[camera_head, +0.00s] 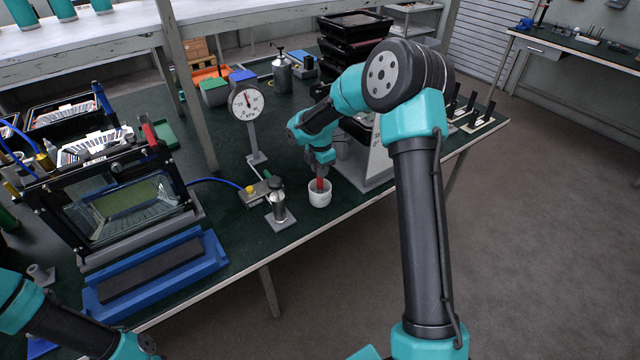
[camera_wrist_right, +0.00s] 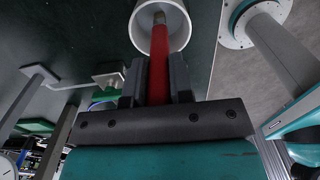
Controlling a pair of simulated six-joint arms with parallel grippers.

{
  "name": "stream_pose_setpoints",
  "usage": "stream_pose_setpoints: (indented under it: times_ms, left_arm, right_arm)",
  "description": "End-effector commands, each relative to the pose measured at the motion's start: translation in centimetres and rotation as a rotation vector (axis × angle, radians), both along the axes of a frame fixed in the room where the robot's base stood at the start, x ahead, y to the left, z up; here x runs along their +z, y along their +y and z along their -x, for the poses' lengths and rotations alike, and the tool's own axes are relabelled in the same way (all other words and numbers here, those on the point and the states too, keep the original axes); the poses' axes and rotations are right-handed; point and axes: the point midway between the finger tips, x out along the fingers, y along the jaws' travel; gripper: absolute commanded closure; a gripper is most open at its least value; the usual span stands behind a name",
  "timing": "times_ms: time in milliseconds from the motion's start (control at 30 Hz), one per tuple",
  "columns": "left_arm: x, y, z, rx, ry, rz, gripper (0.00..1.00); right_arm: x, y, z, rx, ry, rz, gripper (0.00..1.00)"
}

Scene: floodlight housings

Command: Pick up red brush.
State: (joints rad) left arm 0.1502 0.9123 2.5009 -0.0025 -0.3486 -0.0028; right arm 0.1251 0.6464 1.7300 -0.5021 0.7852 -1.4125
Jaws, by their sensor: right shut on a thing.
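The red brush (camera_head: 320,184) stands in a small white cup (camera_head: 319,198) near the front edge of the green bench. In the right wrist view the red handle (camera_wrist_right: 158,72) lies between the two dark fingers of my right gripper (camera_wrist_right: 157,84), which is shut on it. The brush's far end is still inside the white cup (camera_wrist_right: 183,28). In the head view my right gripper (camera_head: 321,172) is right above the cup. My left arm shows at the lower left; its gripper is not in view.
A pressure gauge on a post (camera_head: 245,102) stands behind and left of the cup. A small metal canister (camera_head: 278,203) is close on the left. A grey-white machine (camera_head: 365,165) stands close on the right. A blue tray (camera_head: 158,275) lies further left.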

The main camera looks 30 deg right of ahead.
Motion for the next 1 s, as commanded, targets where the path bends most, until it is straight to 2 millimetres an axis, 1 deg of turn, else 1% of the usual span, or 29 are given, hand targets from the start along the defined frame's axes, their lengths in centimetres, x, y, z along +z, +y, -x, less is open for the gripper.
stream_pose_setpoints:
  times_ms: [33,133,400,567,667,1000]
  left_arm:
    - [0.0,0.0,0.0,0.0,0.0,0.0,0.57]
    - [0.0,0.0,0.0,0.0,0.0,0.0,0.57]
    - [0.0,0.0,0.0,0.0,0.0,0.0,0.57]
    - [0.0,0.0,0.0,0.0,0.0,0.0,0.57]
    - [0.0,0.0,0.0,0.0,0.0,0.0,0.57]
    - [0.0,0.0,0.0,0.0,0.0,0.0,0.57]
  right_arm:
    - [0.0,0.0,0.0,0.0,0.0,0.0,0.9]
    - [0.0,0.0,0.0,0.0,0.0,0.0,1.0]
    - [0.1,0.0,0.0,0.0,0.0,0.0,1.0]
    - [1.0,0.0,0.0,0.0,-0.001,0.0,1.0]
    - [2.2,0.0,0.0,0.0,-0.003,0.0,1.0]
    - [8.2,0.0,-0.1,0.0,-0.004,0.001,1.0]
